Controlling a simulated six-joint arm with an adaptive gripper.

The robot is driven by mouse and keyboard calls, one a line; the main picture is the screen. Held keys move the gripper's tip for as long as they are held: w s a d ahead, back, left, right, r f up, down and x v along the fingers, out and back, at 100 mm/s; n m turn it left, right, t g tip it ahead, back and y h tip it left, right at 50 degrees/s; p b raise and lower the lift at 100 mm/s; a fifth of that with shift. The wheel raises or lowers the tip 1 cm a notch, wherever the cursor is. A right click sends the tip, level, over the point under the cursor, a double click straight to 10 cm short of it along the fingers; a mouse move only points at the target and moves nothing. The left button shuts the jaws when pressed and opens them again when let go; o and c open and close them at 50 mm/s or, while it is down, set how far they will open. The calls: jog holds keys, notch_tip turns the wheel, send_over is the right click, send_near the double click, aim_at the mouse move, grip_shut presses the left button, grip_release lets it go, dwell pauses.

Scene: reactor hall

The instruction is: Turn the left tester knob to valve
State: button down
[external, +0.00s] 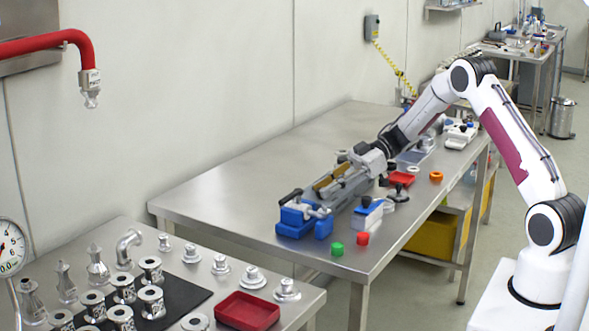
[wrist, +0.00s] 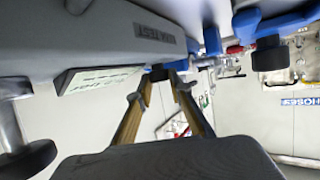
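The tester is a long grey body with blue ends (external: 302,217) lying on the steel table. In the wrist view its grey body (wrist: 100,35), with a "TEST" label, fills the upper left. My gripper (external: 324,187) is low over the tester, its tan fingers beside or above the body; I cannot tell if they touch it. In the wrist view the fingers of my gripper (wrist: 161,88) are apart, with nothing clearly held between them. A black knob (wrist: 268,56) shows at the upper right and another dark knob-like part (wrist: 27,160) at the lower left. I cannot tell which is the left knob; its setting is not readable.
A green cap (external: 337,249) and a red cap (external: 362,239) stand at the table's front edge. The table's left part is clear.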

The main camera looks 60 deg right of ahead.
jog(key=shift+s+m+t+h, duration=0.15)
jog(key=shift+m+t+h, duration=0.15)
jog(key=shift+m+t, duration=0.3)
jog(key=shift+s+a+m+t+h, duration=0.1)
jog(key=shift+a+m+t+h, duration=0.05)
jog(key=shift+m+t+h, duration=0.7)
jog(key=shift+s+a+m+t+h, duration=0.1)
jog(key=shift+m+t+h, duration=0.55)
jog(key=shift+m+h, duration=0.3)
jog(key=shift+a+m+t+h, duration=0.1)
jog(key=shift+m+t+h, duration=0.5)
jog(key=shift+m+h, duration=0.5)
jog(key=shift+a+m+t+h, duration=0.15)
jog(key=shift+m+t+h, duration=0.35)
jog(key=shift+m+h, duration=1.3)
jog(key=c, duration=1.8)
grip_release()
jog(key=shift+s, duration=0.1)
jog(key=shift+v, duration=3.7)
